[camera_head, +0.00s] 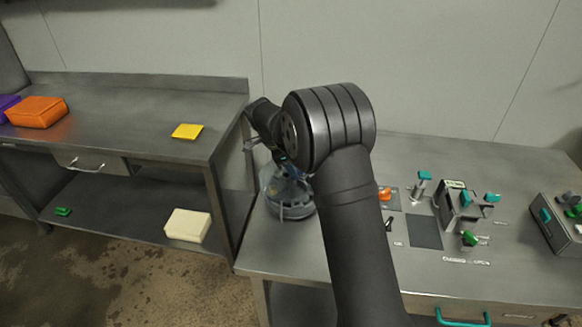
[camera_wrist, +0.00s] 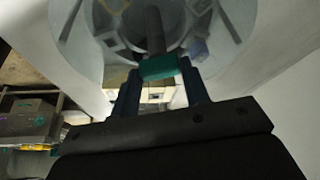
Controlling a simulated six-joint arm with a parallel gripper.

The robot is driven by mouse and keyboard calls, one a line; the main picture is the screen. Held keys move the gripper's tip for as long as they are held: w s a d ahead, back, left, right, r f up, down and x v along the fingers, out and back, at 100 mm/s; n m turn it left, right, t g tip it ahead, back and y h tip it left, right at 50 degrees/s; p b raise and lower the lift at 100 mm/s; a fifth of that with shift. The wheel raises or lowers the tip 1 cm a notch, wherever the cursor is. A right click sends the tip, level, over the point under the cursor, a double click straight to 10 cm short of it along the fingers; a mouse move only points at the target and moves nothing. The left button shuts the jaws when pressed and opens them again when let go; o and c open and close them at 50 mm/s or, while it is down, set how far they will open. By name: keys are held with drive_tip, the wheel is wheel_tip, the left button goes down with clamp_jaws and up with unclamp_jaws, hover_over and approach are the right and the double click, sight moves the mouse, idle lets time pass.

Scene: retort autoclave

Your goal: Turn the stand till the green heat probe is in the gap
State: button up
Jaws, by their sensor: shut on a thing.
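The round grey stand (camera_head: 284,212) sits at the left end of the right-hand bench, partly hidden behind my arm. In the wrist view the stand (camera_wrist: 225,38) shows from close up as a pale round body with a dark central post. My gripper (camera_wrist: 158,72) is shut on a teal handle (camera_wrist: 158,66) at that post. In the head view the gripper is mostly hidden by my own arm. I cannot make out the green heat probe or the gap for certain in either view.
Right of my arm are an orange part (camera_head: 385,194), a dark pad (camera_head: 425,232), a grey valve block (camera_head: 462,210) with teal handles and a control box (camera_head: 560,222). The left table (camera_head: 120,130) holds a yellow pad (camera_head: 187,131) and an orange box (camera_head: 38,112).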

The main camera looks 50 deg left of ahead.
idle(0.5)
drive_tip(key=o, duration=1.4)
drive_tip(key=v, duration=1.7)
drive_tip(key=shift+r, duration=0.3)
drive_tip(key=shift+w+f, duration=0.15)
drive_tip(key=x, duration=1.7)
drive_tip(key=shift+f, duration=0.2)
